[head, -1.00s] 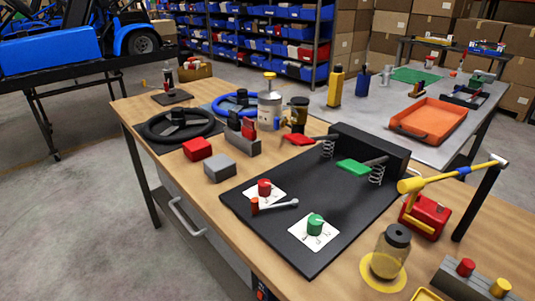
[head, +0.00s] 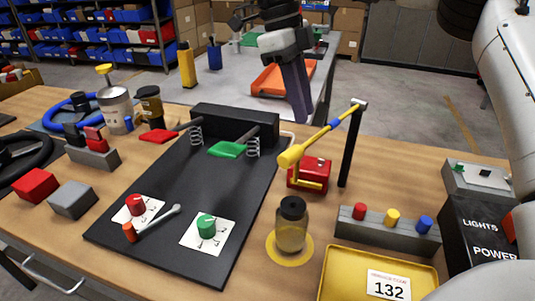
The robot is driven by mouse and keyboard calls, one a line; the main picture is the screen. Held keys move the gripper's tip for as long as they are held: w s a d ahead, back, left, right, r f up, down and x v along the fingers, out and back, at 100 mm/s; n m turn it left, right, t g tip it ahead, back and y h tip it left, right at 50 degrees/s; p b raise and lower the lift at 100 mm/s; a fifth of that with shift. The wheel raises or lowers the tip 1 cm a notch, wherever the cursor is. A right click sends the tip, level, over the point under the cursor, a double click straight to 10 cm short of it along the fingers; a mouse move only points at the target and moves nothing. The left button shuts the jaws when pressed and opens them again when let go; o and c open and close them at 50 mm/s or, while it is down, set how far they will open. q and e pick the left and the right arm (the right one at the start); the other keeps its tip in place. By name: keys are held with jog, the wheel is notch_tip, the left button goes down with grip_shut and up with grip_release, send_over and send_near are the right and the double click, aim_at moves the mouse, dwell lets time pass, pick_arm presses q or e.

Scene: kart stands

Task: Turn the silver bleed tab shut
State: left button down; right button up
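A slim silver lever (head: 160,222), which looks like the bleed tab, lies beside a small orange post (head: 130,232) on the black board (head: 190,262). It slants up to the right between the red knob (head: 136,204) and the green knob (head: 207,226), each on a white card. My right gripper (head: 298,108) hangs at the top middle, pointing down, well above and behind the lever and apart from it. Its fingers show edge-on as one dark shape, so their opening is hidden. My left gripper is out of view.
Behind the knobs are red (head: 158,135) and green (head: 226,150) pedals. To the right stand a red box (head: 308,172) with a yellow-handled lever, a capped jar (head: 291,226), a button block (head: 388,230) and a yellow tray (head: 340,272). Grey (head: 73,199) and red (head: 36,186) blocks sit left.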

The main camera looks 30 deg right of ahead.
aim_at(321, 162)
jog(key=shift+n+g+h, duration=0.3)
jog(key=shift+g, duration=0.1)
jog(key=x, duration=0.3)
jog(key=b+x, duration=0.1)
jog(key=x, duration=0.2)
jog(key=s+b+x, duration=0.1)
jog(key=x, duration=0.3)
jog(key=shift+a, duration=0.25)
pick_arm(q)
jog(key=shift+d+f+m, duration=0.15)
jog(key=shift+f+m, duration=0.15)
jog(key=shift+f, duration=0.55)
pick_arm(e)
grip_shut()
